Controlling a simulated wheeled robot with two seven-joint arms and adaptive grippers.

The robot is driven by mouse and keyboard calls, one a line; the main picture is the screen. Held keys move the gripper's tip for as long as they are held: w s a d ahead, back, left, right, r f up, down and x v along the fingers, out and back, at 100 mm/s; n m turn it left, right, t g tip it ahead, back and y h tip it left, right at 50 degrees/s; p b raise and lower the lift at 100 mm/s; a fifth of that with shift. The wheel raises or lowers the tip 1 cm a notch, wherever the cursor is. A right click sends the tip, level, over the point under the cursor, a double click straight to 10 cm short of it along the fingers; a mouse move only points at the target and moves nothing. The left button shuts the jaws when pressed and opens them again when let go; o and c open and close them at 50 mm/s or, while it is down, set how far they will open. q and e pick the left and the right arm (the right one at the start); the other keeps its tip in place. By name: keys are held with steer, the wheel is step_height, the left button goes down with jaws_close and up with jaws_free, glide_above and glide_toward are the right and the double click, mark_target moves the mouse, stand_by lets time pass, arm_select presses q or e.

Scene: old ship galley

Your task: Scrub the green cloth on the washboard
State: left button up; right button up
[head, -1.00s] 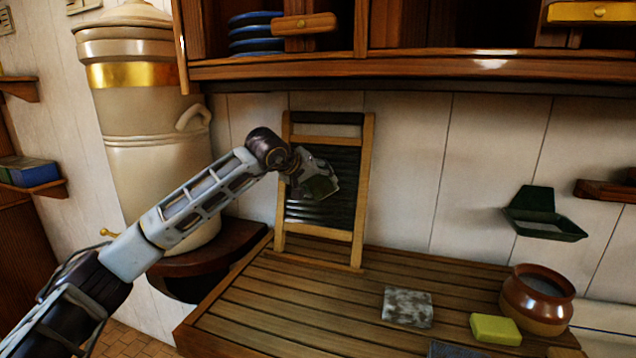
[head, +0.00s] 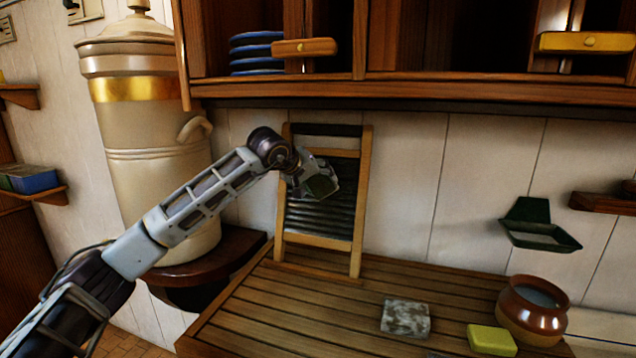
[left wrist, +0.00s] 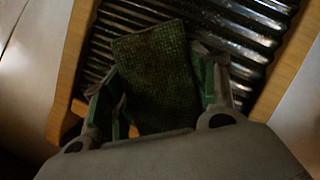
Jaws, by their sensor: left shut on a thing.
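The washboard (head: 322,222), a wooden frame around dark ribbed metal, leans upright against the wall on the slatted counter. My left gripper (head: 318,184) is in front of its ribbed panel. The green cloth (head: 323,186) shows as a small dark green patch at the fingertips. In the left wrist view the gripper (left wrist: 158,85) is shut on the cloth (left wrist: 152,62), which spans between its fingers in front of the ribs (left wrist: 245,35). I cannot tell whether the cloth presses on the ribs. My right gripper is not in view.
The slatted counter (head: 290,312) is clear in front of the washboard. A grey mottled block (head: 405,318), a yellow block (head: 491,340) and a brown pot (head: 531,322) stand at its right. A cupboard (head: 400,92) hangs above; a large crock (head: 160,170) stands left.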

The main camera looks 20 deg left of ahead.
mark_target(315, 190)
arm_select(q)
steer(key=shift+r, duration=0.1)
stand_by(0.4)
steer(key=shift+s+f+b, duration=0.2)
steer(key=shift+f+b, duration=0.6)
steer(key=shift+f, duration=0.1)
steer(key=shift+s+f+b, duration=0.2)
steer(key=shift+f+b, duration=0.55)
steer(key=shift+f, duration=0.1)
steer(key=shift+a+f, duration=0.1)
